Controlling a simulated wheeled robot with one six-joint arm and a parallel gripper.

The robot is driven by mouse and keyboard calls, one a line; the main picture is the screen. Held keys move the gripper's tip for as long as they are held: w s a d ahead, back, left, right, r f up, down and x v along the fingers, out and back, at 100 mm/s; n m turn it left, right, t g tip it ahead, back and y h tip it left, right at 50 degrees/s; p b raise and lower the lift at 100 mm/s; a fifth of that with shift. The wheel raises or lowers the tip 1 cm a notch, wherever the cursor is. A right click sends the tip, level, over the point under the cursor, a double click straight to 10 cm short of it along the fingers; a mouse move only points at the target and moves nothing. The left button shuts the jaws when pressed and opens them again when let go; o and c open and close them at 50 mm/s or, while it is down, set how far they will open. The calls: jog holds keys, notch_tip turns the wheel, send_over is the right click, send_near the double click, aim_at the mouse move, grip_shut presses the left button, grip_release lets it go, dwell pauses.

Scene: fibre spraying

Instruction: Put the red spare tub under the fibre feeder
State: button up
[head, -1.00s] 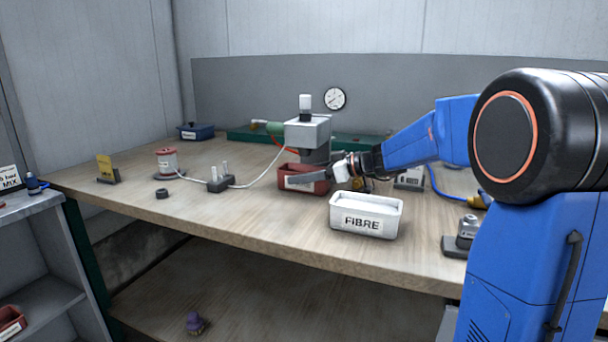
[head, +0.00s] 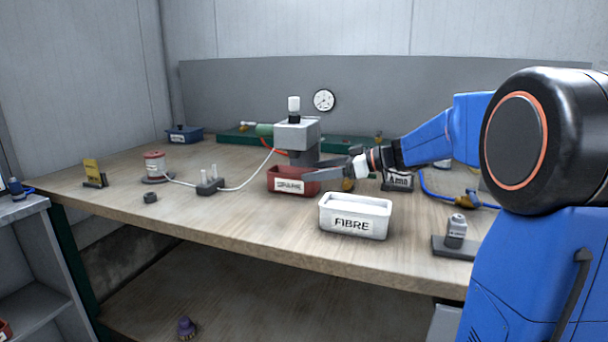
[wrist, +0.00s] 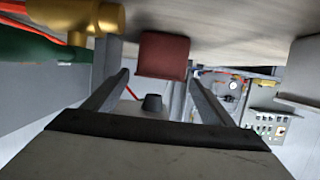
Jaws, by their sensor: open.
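A red tub (head: 275,185) with a white label stands on the bench beneath the grey fibre feeder (head: 297,135). My gripper (head: 312,174) is open and empty at the right side of this tub. A finger overlaps the tub's right end in the head view, so I cannot tell there whether they touch. In the wrist view the tub (wrist: 163,55) shows beyond my open fingers (wrist: 158,76), with nothing held between them. A second red tub (head: 5,330) is partly cut off on the lower left shelf. The label under the feeder is too blurred to read.
A white FIBRE tub (head: 354,216) stands in front of my gripper. A grey block (head: 210,187) with a white cable, a red-and-white spool (head: 155,166) and a yellow card (head: 93,172) stand to the left. The bench's front left is mostly clear.

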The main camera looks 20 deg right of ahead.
jog(key=shift+v, duration=1.95)
